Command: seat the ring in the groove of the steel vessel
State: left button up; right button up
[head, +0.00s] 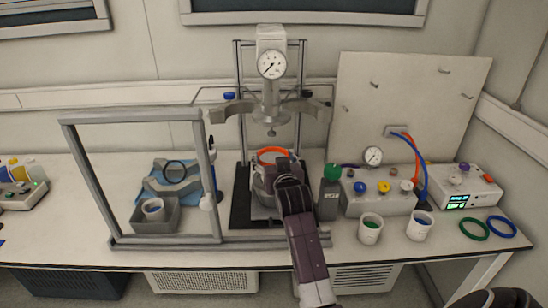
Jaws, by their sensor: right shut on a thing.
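The steel vessel (262,192) stands on a black base under the press head with its gauge, in the middle of the bench. An orange ring (268,152) shows at the vessel's mouth, its far side visible as an arc. My right gripper (287,168) reaches in from the front and is shut at the ring's near right side, seemingly on the ring. The gripper hides the ring's near part and much of the vessel's front, so I cannot tell whether the ring lies in the groove or just above it. My left gripper is not in view.
Cups, a valve box (378,203), and green and blue rings (473,230) lie farther right.

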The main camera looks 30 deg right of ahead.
notch_tip(320, 180, down, 6)
jog(key=b, duration=0.3)
jog(key=shift+p, duration=0.55)
dwell(1.4)
jog(key=shift+f, duration=0.2)
dwell(0.7)
jog(key=o, duration=1)
